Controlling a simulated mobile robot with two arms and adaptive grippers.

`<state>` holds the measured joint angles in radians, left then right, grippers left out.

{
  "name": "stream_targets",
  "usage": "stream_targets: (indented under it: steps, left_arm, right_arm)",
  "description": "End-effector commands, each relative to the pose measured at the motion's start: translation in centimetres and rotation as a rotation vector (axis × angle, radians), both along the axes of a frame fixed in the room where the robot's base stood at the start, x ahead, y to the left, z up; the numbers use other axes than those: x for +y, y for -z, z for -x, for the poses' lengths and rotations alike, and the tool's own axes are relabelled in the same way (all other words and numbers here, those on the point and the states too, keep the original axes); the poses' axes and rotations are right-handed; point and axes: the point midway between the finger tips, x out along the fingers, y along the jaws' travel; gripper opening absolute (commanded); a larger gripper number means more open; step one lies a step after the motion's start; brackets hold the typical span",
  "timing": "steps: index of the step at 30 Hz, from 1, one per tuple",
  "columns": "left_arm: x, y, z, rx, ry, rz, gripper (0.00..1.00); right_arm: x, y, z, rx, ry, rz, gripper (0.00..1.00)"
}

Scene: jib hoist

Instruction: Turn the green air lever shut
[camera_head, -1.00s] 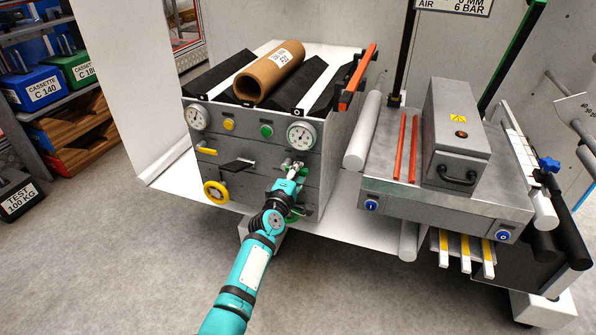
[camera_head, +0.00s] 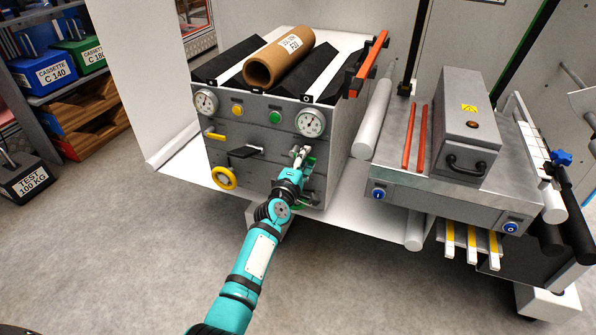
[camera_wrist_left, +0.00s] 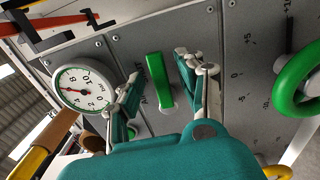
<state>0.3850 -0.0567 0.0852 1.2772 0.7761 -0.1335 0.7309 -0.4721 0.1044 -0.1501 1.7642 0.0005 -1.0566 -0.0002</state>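The green air lever (camera_wrist_left: 158,80) is on the grey front panel, below the right dial gauge. In the left wrist view it stands between the two fingers of my left gripper (camera_wrist_left: 158,90), which are open with a visible gap on either side of the lever. In the head view my left gripper (camera_head: 299,157) is at the right part of the panel and covers most of the lever (camera_head: 309,164). The right dial gauge (camera_head: 310,122) also shows in the left wrist view (camera_wrist_left: 84,88). My right gripper is in neither view.
A green handwheel (camera_wrist_left: 299,80) sits near the gripper on the same panel. A yellow handwheel (camera_head: 223,177), a black lever (camera_head: 245,151) and a yellow lever (camera_head: 214,134) are to the left. A cardboard roll (camera_head: 280,63) lies on top. A bench with a metal box (camera_head: 466,125) stands right.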

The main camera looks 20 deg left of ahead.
Motion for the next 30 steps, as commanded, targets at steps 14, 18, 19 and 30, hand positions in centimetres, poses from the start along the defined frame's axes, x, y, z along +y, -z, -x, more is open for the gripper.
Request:
stream_targets:
  steps: [14, 18, 19, 30]
  left_arm:
    - [0.4, 0.2, 9.3, 0.004, -0.002, 0.001, 0.38]
    - [0.4, 0.1, 10.8, 0.002, -0.002, 0.001, 0.38]
    - [0.4, 0.2, 10.9, 0.003, -0.002, 0.001, 0.38]
    - [0.4, 0.1, 11.3, 0.002, -0.001, 0.001, 0.38]
  right_arm:
    - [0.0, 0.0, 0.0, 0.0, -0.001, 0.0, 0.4]
    - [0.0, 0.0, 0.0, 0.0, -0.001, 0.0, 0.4]
    - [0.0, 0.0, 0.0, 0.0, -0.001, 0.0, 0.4]
    - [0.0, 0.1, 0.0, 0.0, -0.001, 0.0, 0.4]
